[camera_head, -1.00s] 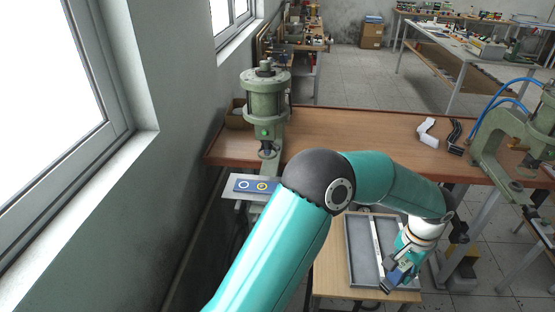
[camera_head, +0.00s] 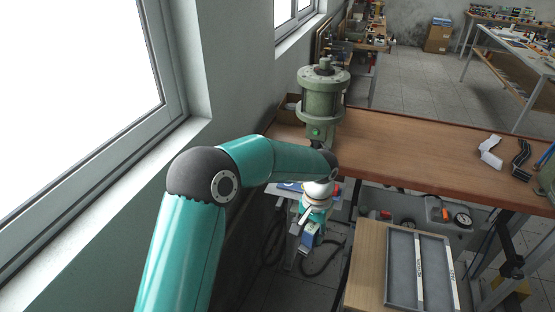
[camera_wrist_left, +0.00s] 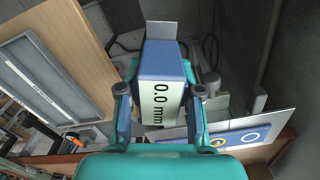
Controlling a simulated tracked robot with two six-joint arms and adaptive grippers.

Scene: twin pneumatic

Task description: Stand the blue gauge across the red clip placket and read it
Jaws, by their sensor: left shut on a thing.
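The blue gauge (camera_wrist_left: 163,95) is between the fingers of my left gripper (camera_wrist_left: 162,100) in the left wrist view. Its pale display reads 0.0 mm, and a flat grey plate shows at its far end. In the head view the blue gauge (camera_head: 308,236) hangs below my left wrist, with my left gripper (camera_head: 311,222) shut on it. It is in the air, near the panel shelf in front of the bench's left end. I cannot make out the red clip placket; my arm covers part of this area. My right gripper is not in view.
A blue panel (camera_wrist_left: 236,138) with ring marks lies on a pale shelf. A green pneumatic press (camera_head: 322,100) stands on the brown bench (camera_head: 400,145). A grey divided tray (camera_head: 402,275) is on the wooden stand at lower right. A wall is close at left.

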